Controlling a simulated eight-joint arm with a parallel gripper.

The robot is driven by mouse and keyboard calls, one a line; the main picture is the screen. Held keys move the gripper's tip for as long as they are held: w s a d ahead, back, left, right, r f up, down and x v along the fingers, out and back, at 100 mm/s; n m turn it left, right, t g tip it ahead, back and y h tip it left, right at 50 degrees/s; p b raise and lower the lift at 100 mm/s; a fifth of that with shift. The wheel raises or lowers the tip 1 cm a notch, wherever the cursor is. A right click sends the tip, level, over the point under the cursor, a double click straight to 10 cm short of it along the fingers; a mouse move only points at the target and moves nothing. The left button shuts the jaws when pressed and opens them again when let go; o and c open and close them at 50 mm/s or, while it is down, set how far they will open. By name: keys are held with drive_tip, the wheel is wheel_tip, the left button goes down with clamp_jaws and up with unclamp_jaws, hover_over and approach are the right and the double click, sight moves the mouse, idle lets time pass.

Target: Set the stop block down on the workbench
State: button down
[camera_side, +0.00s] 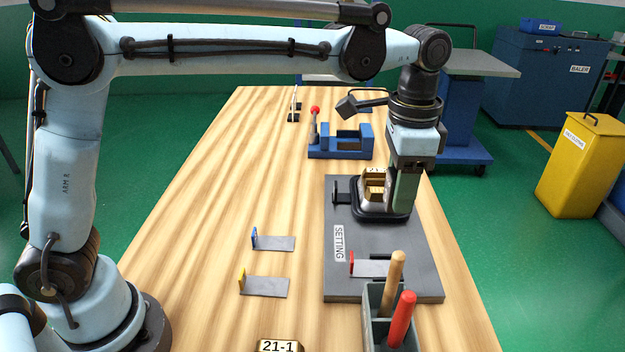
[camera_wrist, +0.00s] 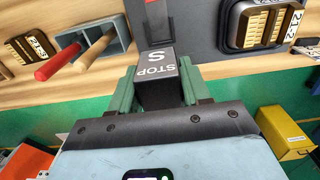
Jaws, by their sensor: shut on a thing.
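My gripper (camera_side: 404,200) is shut on the stop block (camera_wrist: 158,68), a dark grey block with white STOP and S lettering. The block sits between the two green fingers in the wrist view; in the side view the near finger hides most or all of it. The gripper points down near the right edge of the wooden workbench (camera_side: 205,190), by the grey SETTING plate (camera_side: 375,245). I cannot tell whether the block touches anything below it.
A black holder (camera_side: 384,214) with a gold piece stands at the gripper's left. A grey tool box (camera_side: 375,318) holds wooden and red handles. A blue fixture (camera_side: 342,154) stands farther back. Small grey stops with blue (camera_side: 273,243) and yellow (camera_side: 265,287) ends lie left of the plate; bench around them is clear.

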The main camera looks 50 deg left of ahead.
drive_tip(key=shift+r, duration=1.15)
drive_tip(key=w+a+f+n, duration=0.2)
drive_tip(key=w+a+f, duration=0.15)
drive_tip(key=a, duration=0.95)
drive_tip(key=w+a+f+n, duration=0.2)
drive_tip(key=w+a+f, duration=0.15)
drive_tip(key=a, duration=0.85)
drive_tip(key=w+a+f+n, duration=0.2)
drive_tip(key=w+a+f, duration=0.15)
drive_tip(key=a, duration=0.95)
drive_tip(key=shift+s+d+f, duration=0.15)
drive_tip(key=shift+f, duration=1.95)
drive_tip(key=shift+s+d+f, duration=0.1)
drive_tip(key=shift+s+f, duration=0.05)
drive_tip(key=shift+f, duration=1.95)
